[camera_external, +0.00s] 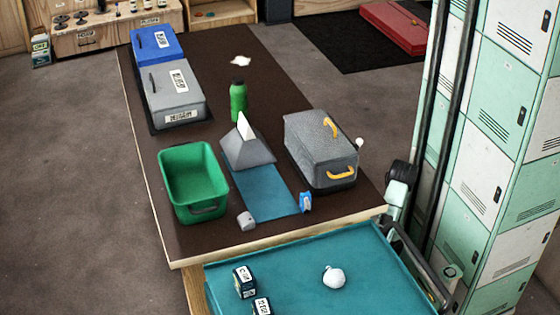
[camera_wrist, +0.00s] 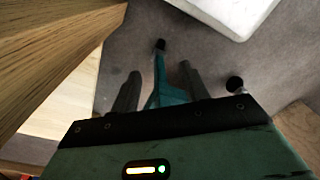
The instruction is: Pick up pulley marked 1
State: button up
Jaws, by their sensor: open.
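A small blue piece with a pale mark (camera_external: 306,202) stands at the near right corner of the blue strip on the dark table; it may be the pulley, but its mark is too small to read. A small grey rounded piece (camera_external: 246,221) lies at the strip's near left corner, its kind and any mark unclear. My gripper (camera_wrist: 159,72) shows in the wrist view with its two dark fingers apart and no object between them, above grey floor beside a wooden edge. No pulley shows in the wrist view. My arm is at the table's right side in the external view.
The table (camera_external: 222,244) holds a green bin (camera_external: 181,151), a grey pyramid (camera_external: 249,154), a grey case (camera_external: 300,127) with yellow handles, a green bottle (camera_external: 238,101), and grey (camera_external: 163,85) and blue (camera_external: 150,41) boxes. A teal surface (camera_external: 290,290) lies in front. Lockers (camera_external: 485,170) stand right.

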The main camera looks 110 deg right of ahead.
dwell(0.4)
jog(key=shift+o, duration=0.9)
